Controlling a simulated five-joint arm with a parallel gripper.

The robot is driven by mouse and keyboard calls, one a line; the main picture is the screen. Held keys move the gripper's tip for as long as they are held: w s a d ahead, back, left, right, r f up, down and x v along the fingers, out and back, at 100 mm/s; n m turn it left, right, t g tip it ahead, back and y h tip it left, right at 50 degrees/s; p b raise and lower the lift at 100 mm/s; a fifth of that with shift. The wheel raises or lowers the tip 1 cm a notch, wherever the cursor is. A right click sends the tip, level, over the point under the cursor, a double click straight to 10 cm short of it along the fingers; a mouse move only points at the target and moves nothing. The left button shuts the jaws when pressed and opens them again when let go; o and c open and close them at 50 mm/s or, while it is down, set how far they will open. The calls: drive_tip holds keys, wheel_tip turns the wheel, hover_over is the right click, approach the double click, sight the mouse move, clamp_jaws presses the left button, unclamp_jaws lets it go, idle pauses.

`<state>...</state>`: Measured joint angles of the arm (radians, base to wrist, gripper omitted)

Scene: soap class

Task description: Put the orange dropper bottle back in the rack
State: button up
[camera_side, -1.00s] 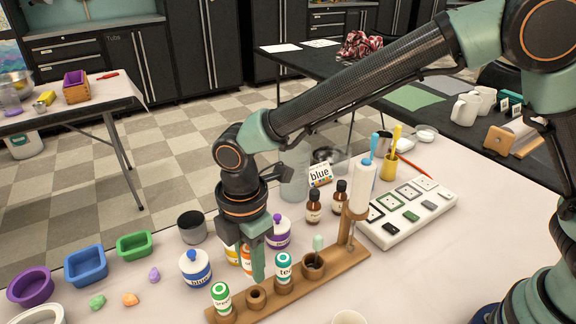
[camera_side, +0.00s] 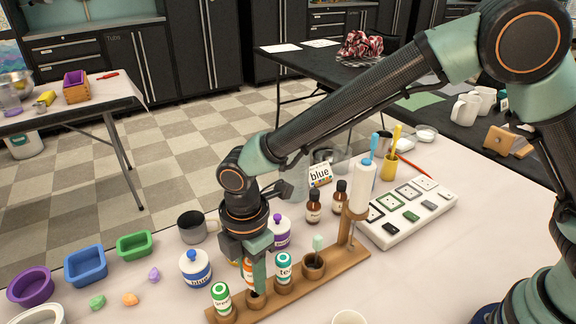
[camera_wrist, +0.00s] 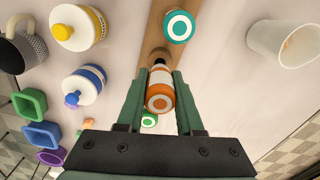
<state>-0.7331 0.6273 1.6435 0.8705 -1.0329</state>
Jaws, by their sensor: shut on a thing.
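The orange dropper bottle (camera_side: 248,268), white with an orange band, is between the fingers of my gripper (camera_side: 257,280). The fingers hide part of it in the side view. In the wrist view my gripper (camera_wrist: 160,100) is shut on the bottle (camera_wrist: 160,92), its orange-ringed top facing the camera. The wooden rack (camera_side: 334,268) lies below, and the bottle is over the rack's free hole (camera_side: 256,301), between the green bottle (camera_side: 221,299) and the teal bottle (camera_side: 284,268). I cannot tell whether its lower end is inside the hole.
A blue-labelled bottle (camera_side: 195,268) and a grey mug (camera_side: 192,227) stand left of my gripper, a purple-capped bottle (camera_side: 279,232) behind it. A white syringe (camera_side: 363,188) stands at the rack's right end. A white cup (camera_wrist: 284,43) is right of the rack in the wrist view.

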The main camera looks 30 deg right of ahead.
drive_tip(key=shift+f, duration=1.4)
drive_tip(key=o, duration=0.7)
drive_tip(key=shift+c, duration=0.2)
drive_tip(key=shift+o, duration=0.3)
drive_tip(key=o, duration=0.3)
drive_tip(key=shift+o, duration=0.2)
drive_tip(key=shift+r, duration=4)
